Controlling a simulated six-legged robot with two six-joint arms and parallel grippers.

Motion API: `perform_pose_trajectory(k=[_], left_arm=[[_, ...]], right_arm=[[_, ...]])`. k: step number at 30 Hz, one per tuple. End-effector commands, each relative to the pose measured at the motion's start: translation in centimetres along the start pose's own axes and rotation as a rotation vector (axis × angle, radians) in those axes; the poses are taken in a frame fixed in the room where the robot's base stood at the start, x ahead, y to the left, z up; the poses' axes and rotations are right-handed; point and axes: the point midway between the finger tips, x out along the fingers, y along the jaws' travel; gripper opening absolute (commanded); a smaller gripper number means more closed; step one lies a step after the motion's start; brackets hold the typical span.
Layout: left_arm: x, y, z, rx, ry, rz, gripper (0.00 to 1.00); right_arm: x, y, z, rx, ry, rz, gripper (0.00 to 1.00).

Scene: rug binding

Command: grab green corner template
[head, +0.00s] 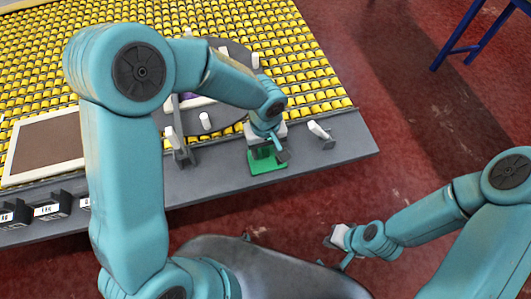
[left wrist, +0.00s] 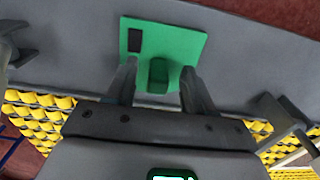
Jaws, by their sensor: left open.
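The green corner template (head: 267,163) lies flat on the grey front edge of the table. In the left wrist view the template (left wrist: 180,40) is a green plate with a dark rectangle and a raised green knob near its front edge. My left gripper (head: 268,148) is directly over the template, pointing down. In the left wrist view its two dark fingers (left wrist: 159,68) are apart, one on each side of the knob; I cannot tell whether they touch it. My right gripper (head: 344,256) hangs low, away from the table, and its fingers are too small to read.
A white-tipped tool in a grey holder (head: 320,133) stands right of the template, and a grey upright stand (head: 180,150) stands left. A brown framed panel (head: 50,145) and small black boxes (head: 50,205) lie further left. Yellow rollers (head: 310,80) cover the table behind.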

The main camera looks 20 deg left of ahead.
Motion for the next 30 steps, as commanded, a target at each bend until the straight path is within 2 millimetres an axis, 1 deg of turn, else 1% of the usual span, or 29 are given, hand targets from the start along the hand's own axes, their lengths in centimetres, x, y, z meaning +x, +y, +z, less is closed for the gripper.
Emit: perform_pose_trajectory(k=[2, 3, 5, 6, 7, 8, 16, 20, 23, 26, 29, 30], left_arm=[[0.0, 0.0, 0.0, 0.0, 0.0, 0.0, 0.53], [0.0, 0.0, 0.0, 0.0, 0.0, 0.0, 0.5], [0.0, 0.0, 0.0, 0.0, 0.0, 0.0, 0.3], [0.0, 0.0, 0.0, 0.0, 0.0, 0.0, 0.17], [0.0, 0.0, 0.0, 0.0, 0.0, 0.0, 0.08], [0.0, 0.0, 0.0, 0.0, 0.0, 0.0, 0.0], [-0.1, 0.0, 0.0, 0.0, 0.0, 0.001, 0.0], [-0.7, 0.1, 0.0, -0.001, 0.002, 0.002, 0.0], [-1.8, 0.1, -0.1, 0.0, 0.004, 0.003, 0.0], [-3.8, 0.1, -0.1, -0.001, 0.005, 0.006, 0.0], [-6.5, 0.1, -0.1, 0.0, 0.006, 0.007, 0.0], [-7.8, 0.2, -0.1, -0.001, 0.006, 0.007, 0.0]], right_arm=[[0.0, 0.0, 0.0, 0.0, 0.0, 0.0, 0.0], [0.0, 0.0, 0.0, 0.0, 0.0, 0.0, 0.0], [0.0, 0.0, 0.0, 0.0, 0.0, 0.0, 0.0], [0.0, 0.0, 0.0, 0.0, 0.0, 0.0, 0.0], [0.0, 0.0, 0.0, 0.0, 0.0, 0.0, 0.0], [0.0, 0.0, 0.0, 0.0, 0.0, 0.0, 0.0], [0.0, 0.0, 0.0, 0.0, 0.0, 0.0, 0.0], [0.0, 0.0, 0.0, 0.0, 0.0, 0.0, 0.0], [0.0, 0.0, 0.0, 0.0, 0.0, 0.0, 0.0], [0.0, 0.0, 0.0, 0.0, 0.0, 0.0, 0.0], [0.0, 0.0, 0.0, 0.0, 0.0, 0.0, 0.0], [0.0, 0.0, 0.0, 0.0, 0.0, 0.0, 0.0]])
